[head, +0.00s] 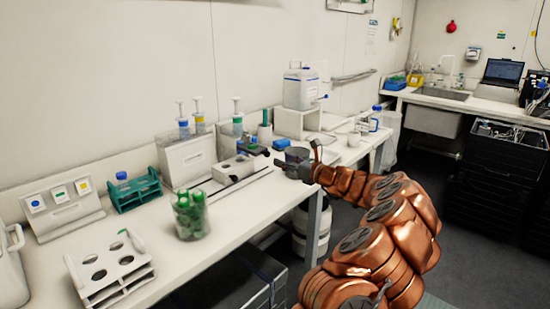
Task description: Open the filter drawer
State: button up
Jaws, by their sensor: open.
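My copper-coloured arm reaches in from the lower right over the bench's front edge. My gripper (277,158) is dark grey, open and empty, and points left. A low white device (236,169) with dark round spots on top sits on the bench just left of the gripper, with a visible gap between them. A dark part (252,148) shows at its back right, close to the fingers. I cannot tell which part is the filter drawer; no drawer front or handle shows clearly. Whether the fingers touch anything is too small to tell.
A jar with green caps (190,215), a white rack (108,268) and a green rack (134,190) stand on the left of the bench. A white jug (300,88) stands farther back.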

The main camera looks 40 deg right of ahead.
jog(key=s, duration=0.4)
jog(key=shift+s+d, duration=0.25)
jog(key=shift+d, duration=0.1)
